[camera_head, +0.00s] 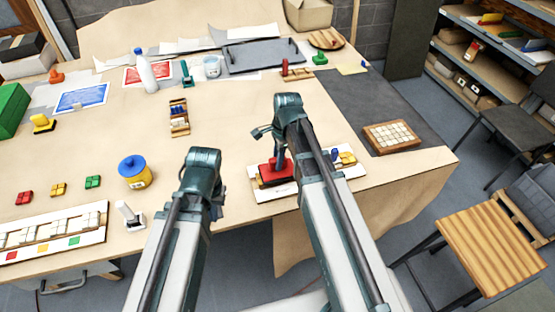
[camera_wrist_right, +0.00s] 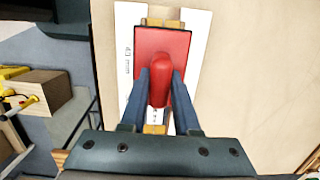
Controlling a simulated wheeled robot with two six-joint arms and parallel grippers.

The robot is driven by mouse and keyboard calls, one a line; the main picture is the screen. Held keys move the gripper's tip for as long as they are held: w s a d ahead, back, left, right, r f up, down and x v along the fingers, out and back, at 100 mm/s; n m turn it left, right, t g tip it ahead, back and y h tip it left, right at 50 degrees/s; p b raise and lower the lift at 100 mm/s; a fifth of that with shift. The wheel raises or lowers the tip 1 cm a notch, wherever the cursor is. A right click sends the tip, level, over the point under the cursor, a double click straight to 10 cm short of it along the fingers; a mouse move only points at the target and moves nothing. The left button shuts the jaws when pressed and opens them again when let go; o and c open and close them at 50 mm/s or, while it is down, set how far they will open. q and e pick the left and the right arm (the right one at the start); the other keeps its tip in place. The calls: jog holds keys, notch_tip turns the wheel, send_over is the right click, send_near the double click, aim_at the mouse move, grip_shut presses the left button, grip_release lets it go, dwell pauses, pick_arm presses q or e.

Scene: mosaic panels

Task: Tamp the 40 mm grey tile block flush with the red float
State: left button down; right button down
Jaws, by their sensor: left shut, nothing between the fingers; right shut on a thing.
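My right gripper (camera_head: 280,160) is shut on the handle of the red float (camera_head: 263,175). In the right wrist view, both blue fingers (camera_wrist_right: 160,88) clasp the handle of the red float (camera_wrist_right: 147,40). The float lies over a wooden piece (camera_wrist_right: 166,22) on a white card (camera_wrist_right: 190,40) marked "40 mm". The grey tile block is not visible; the float covers the middle of the card. My left gripper (camera_head: 216,207) is shut and empty, left of the float, partly hidden by its own arm.
A blue-knobbed yellow jar (camera_head: 136,178) and a white-handled tool (camera_head: 128,213) stand to the left. A long tile panel (camera_head: 55,233) lies at the front left. A blue-handled yellow tool (camera_head: 341,157) sits just right of my right arm. The table's front edge is close.

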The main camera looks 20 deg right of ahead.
jog(key=shift+s+f+b, duration=0.1)
jog(key=shift+f+b, duration=0.5)
dwell(1.4)
jog(key=shift+r, duration=0.1)
notch_tip(320, 180, up, 7)
jog(key=p, duration=0.7)
jog(key=shift+d, duration=0.1)
dwell(0.5)
